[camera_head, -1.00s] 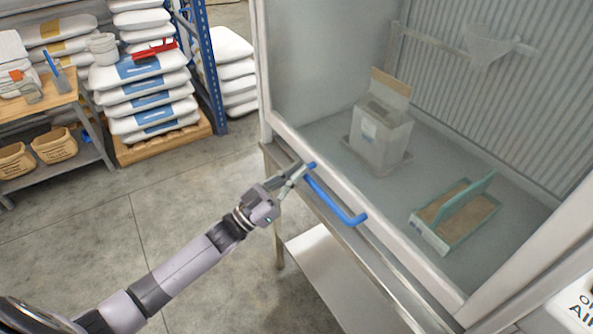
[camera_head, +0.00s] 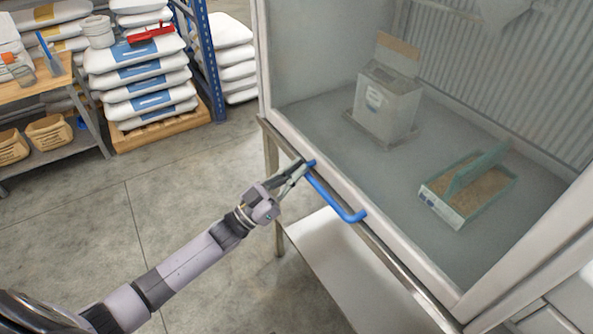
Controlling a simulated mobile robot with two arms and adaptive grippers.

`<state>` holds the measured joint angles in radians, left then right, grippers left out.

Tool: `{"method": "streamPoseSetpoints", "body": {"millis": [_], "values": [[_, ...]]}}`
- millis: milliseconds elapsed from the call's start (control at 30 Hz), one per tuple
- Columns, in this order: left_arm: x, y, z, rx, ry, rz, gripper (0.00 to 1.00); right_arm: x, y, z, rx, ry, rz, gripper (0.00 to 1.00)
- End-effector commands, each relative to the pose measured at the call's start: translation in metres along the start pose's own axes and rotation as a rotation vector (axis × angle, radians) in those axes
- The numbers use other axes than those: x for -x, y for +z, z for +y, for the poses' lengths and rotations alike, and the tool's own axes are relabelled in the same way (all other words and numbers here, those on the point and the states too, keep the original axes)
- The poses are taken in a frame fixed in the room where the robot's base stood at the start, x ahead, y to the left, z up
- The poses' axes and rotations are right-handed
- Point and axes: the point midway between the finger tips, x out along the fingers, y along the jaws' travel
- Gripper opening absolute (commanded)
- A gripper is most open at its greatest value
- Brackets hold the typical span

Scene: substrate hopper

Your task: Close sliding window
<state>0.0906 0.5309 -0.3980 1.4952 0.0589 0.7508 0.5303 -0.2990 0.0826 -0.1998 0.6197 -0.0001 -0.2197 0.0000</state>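The sliding window (camera_head: 330,95) is a clear pane in a pale frame on the front of a cabinet. Its lower frame rail runs diagonally, low and close to the cabinet's bottom sill. A blue bar handle (camera_head: 338,200) is fixed along that rail. My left gripper (camera_head: 300,172) is at the handle's upper left end, its fingers at or against the blue bar. Whether the fingers are closed around the bar is too small to tell. My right gripper is not in view.
Behind the pane are a grey box with an open flap (camera_head: 385,105) and a teal-edged tray (camera_head: 470,188). A metal shelf (camera_head: 335,255) is under the cabinet. Stacked sacks (camera_head: 140,80) and a wooden-topped bench (camera_head: 40,88) stand at the left. The floor between is clear.

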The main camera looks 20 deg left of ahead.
Motion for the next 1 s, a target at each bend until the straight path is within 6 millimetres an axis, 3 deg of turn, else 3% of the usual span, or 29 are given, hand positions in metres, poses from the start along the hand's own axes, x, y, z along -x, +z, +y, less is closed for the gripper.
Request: {"method": "streamPoseSetpoints", "body": {"millis": [33, 233, 467, 533, 700, 1000], "values": [[0.004, 0.008, 0.001, 0.004, -0.004, -0.021, 0.00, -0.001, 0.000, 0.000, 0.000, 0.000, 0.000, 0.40], [0.000, 0.003, 0.000, 0.004, -0.005, -0.023, 0.00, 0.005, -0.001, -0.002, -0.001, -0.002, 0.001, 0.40], [-0.031, -0.033, -0.004, -0.002, -0.003, -0.005, 0.00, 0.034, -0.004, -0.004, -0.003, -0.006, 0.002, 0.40], [-0.010, -0.022, -0.004, 0.000, -0.005, -0.014, 0.00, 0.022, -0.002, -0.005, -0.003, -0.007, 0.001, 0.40], [0.029, -0.025, -0.004, -0.002, -0.003, -0.007, 0.00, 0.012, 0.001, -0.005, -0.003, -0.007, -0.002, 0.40], [0.067, -0.029, -0.004, -0.002, -0.003, -0.001, 0.00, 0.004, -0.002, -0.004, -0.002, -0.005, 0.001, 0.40]]}}
